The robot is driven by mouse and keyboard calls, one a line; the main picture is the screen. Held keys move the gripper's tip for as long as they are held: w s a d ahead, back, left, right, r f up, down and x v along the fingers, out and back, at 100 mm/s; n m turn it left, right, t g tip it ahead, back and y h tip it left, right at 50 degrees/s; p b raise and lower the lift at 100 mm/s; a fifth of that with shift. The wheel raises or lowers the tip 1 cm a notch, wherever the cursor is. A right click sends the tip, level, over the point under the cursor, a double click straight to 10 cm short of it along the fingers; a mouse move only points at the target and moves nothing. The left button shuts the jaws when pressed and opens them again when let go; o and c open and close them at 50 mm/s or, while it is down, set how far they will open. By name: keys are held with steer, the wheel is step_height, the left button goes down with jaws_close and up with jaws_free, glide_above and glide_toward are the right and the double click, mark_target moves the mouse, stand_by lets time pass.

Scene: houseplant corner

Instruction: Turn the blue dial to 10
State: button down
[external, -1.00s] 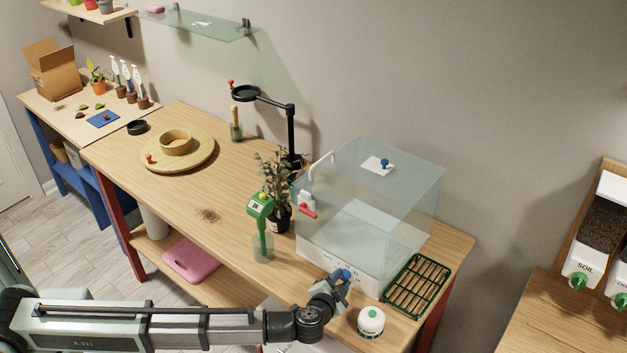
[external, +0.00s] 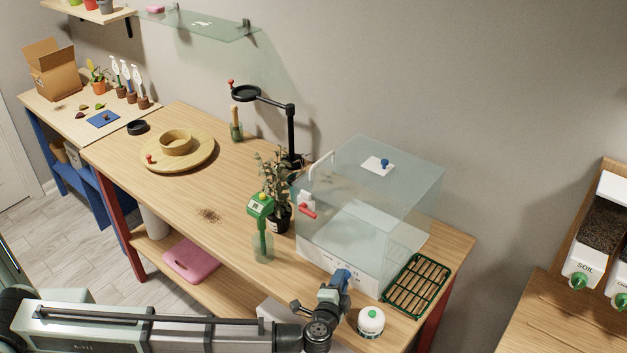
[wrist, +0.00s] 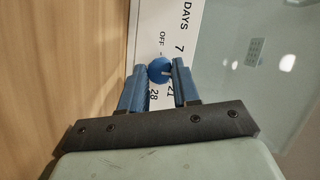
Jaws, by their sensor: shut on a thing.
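The blue dial (wrist: 159,69) is on the white front panel (wrist: 150,35) of the clear case (external: 350,200). In the wrist view the panel reads DAYS, OFF, 7, 21 and 28 around it; a finger covers part of the scale. A small pale mark shows on the dial, but its exact reading is unclear. My gripper (wrist: 160,85) has its blue fingers on either side of the dial, shut on it. In the external view my gripper (external: 342,280) is at the panel's lower right and hides the dial.
A green-framed rack (external: 417,285) lies right of the case.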

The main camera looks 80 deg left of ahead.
stand_by(0.4)
steer(key=c, duration=0.8)
jaws_free()
steer(key=v, duration=1.4)
steer(key=shift+f, duration=0.15)
